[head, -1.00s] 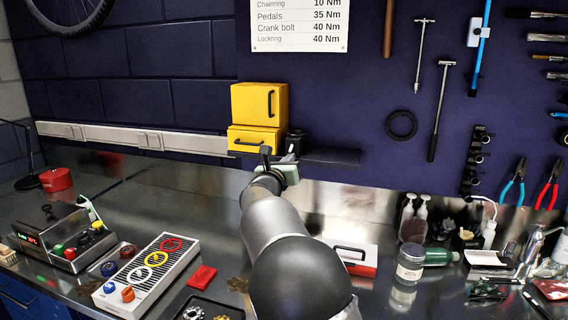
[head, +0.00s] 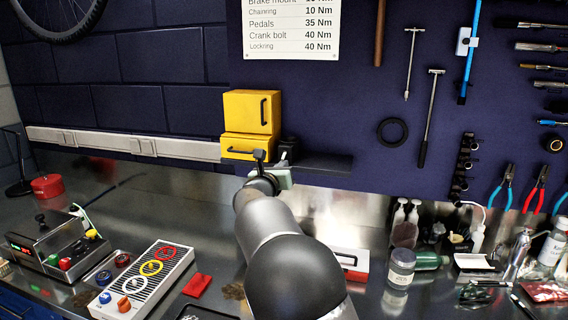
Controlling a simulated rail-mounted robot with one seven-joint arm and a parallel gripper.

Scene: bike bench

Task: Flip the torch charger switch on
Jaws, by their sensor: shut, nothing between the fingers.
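My gripper (head: 259,156) is at the end of my outstretched arm, small and seen from behind, in front of the dark wall shelf and just below the yellow boxes. It looks shut and empty, though its fingertips are hard to make out. I cannot identify the torch charger or its switch for sure. A grey device (head: 52,262) with a lit display and red and green knobs stands on the bench at the left, well away from my gripper. A white panel (head: 147,281) with red, yellow and white rings and blue and orange knobs lies right of it.
Yellow boxes (head: 251,112) stand on the dark shelf (head: 322,163), with a black cylinder beside them. A red-and-white case (head: 349,262), a jar (head: 400,268) and a green bottle (head: 430,261) are right of my arm. My arm hides the bench's middle. Tools hang on the back wall.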

